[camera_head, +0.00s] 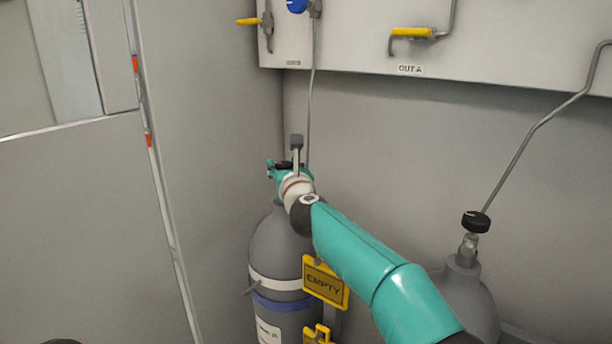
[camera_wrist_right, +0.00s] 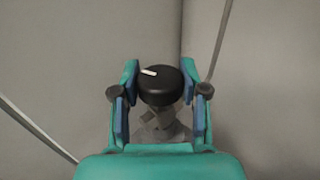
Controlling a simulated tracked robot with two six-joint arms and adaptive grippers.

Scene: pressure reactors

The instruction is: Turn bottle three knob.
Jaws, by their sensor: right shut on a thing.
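A black round knob with a white mark (camera_wrist_right: 158,86) sits on top of a grey gas bottle (camera_head: 275,247). The white mark points to the left in the wrist view. My right gripper (camera_head: 279,170) is at the top of this bottle, shut on the knob, with one teal and blue finger on each side of it. In the head view the knob is mostly hidden by the gripper and arm. The bottle's number cannot be read. My left gripper is not in view.
A second grey bottle (camera_head: 470,292) with a free black knob (camera_head: 476,221) stands at the right, partly behind my arm. A yellow EMPTY tag (camera_head: 325,284) hangs by the left bottle. Yellow-handled valves (camera_head: 412,32) are on the wall panel above. Thin pipes run upward.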

